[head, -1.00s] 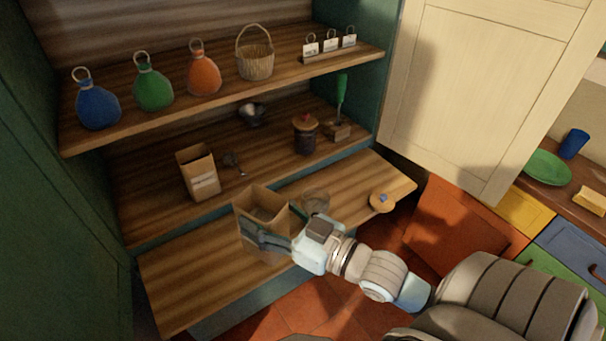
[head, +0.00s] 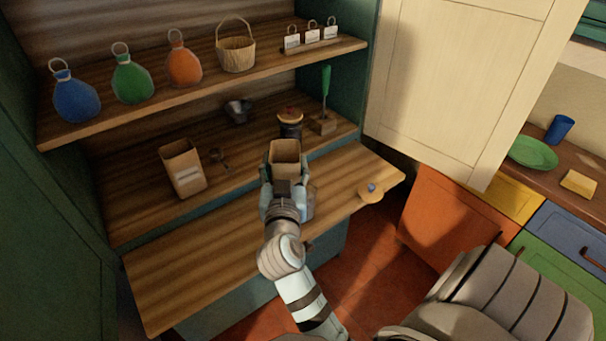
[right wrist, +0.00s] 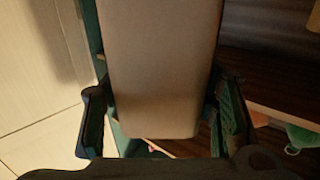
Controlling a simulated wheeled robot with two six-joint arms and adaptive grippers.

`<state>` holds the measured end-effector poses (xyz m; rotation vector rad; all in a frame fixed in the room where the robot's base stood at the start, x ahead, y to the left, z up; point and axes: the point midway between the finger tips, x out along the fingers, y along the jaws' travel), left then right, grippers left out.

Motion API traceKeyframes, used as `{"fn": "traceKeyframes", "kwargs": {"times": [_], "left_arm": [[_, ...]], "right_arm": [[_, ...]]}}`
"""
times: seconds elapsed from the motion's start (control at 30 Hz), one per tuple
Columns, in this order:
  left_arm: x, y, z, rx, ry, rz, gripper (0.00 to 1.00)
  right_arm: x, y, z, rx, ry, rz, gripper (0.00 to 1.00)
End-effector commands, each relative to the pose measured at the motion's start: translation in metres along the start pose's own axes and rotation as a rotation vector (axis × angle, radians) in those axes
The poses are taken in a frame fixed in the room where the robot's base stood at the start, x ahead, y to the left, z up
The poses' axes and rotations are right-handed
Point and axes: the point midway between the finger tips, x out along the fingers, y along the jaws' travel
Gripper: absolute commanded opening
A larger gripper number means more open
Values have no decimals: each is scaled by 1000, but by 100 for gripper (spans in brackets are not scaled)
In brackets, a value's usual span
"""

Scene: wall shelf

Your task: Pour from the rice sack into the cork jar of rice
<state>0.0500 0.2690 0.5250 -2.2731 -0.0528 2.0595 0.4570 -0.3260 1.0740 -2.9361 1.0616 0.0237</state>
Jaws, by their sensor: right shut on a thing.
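My right gripper (head: 284,178) is shut on an open brown paper sack, the rice sack (head: 285,152), and holds it upright above the wooden ledge. In the right wrist view the sack (right wrist: 160,70) fills the space between the two fingers (right wrist: 160,115). The glass jar (head: 311,198) stands on the ledge, just right of my right wrist and mostly hidden by it; its contents cannot be made out. A round cork lid (head: 370,193) with a blue knob lies on the ledge to the right. My left gripper is not in view.
Another paper bag (head: 184,168), a scoop (head: 220,158), a metal cup (head: 238,111), a dark lidded jar (head: 289,123) and a green-handled tool (head: 325,95) stand on the shelf behind. The ledge's left part (head: 190,275) is clear. An open cabinet door (head: 470,90) stands at right.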

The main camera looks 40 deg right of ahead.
Motion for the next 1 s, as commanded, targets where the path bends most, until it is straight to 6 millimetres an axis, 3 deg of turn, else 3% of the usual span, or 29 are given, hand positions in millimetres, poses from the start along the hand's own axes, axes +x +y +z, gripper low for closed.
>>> {"fn": "traceKeyframes", "kwargs": {"times": [0.4,0.77,1.0], "left_arm": [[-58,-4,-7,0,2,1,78],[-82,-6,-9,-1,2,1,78],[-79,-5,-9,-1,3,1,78]], "right_arm": [[-3,-2,-20,100,-130,0,0],[-1,3,-4,208,-274,5,0],[0,3,24,280,-367,2,0]]}}
